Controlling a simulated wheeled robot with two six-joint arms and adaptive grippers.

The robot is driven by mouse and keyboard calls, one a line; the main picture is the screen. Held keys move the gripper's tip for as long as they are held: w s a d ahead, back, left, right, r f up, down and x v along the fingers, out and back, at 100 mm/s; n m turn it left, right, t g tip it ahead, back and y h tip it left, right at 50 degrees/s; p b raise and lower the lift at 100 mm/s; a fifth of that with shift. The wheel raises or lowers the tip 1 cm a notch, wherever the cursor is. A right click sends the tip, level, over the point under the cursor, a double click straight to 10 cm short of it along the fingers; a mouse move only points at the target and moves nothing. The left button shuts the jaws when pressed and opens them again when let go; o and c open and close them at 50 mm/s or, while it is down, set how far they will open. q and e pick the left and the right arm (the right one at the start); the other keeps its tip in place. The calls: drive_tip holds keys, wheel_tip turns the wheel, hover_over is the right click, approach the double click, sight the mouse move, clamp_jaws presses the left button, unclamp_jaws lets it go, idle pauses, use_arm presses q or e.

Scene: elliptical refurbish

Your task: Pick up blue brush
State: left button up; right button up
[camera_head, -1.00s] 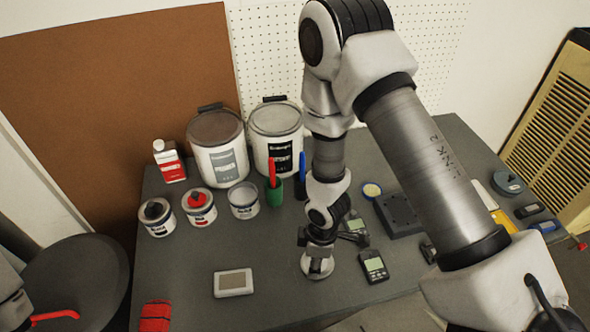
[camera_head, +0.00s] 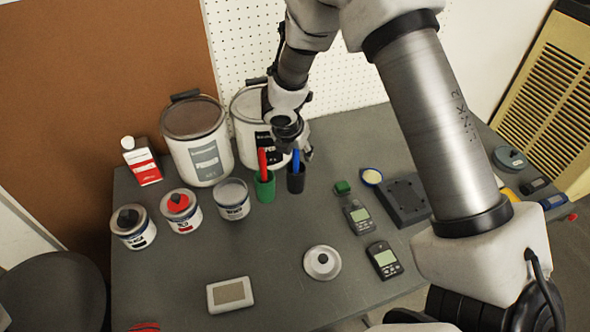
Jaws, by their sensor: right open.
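The blue brush (camera_head: 296,157) stands upright in a dark cup (camera_head: 296,182) on the grey table, with its blue handle showing above the rim. My right gripper (camera_head: 296,147) is open at the top of the blue handle, with the wrist just behind and above it. I cannot tell whether the fingers touch the handle. My left gripper is not in view.
A red brush (camera_head: 262,163) stands in a green cup (camera_head: 264,188) close to the left of the dark cup. Large paint buckets (camera_head: 201,148) stand behind.

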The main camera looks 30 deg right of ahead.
drive_tip(key=shift+s+r, duration=0.1)
drive_tip(key=shift+r, duration=0.05)
drive_tip(key=shift+s+r, duration=0.1)
drive_tip(key=c, duration=0.6)
clamp_jaws()
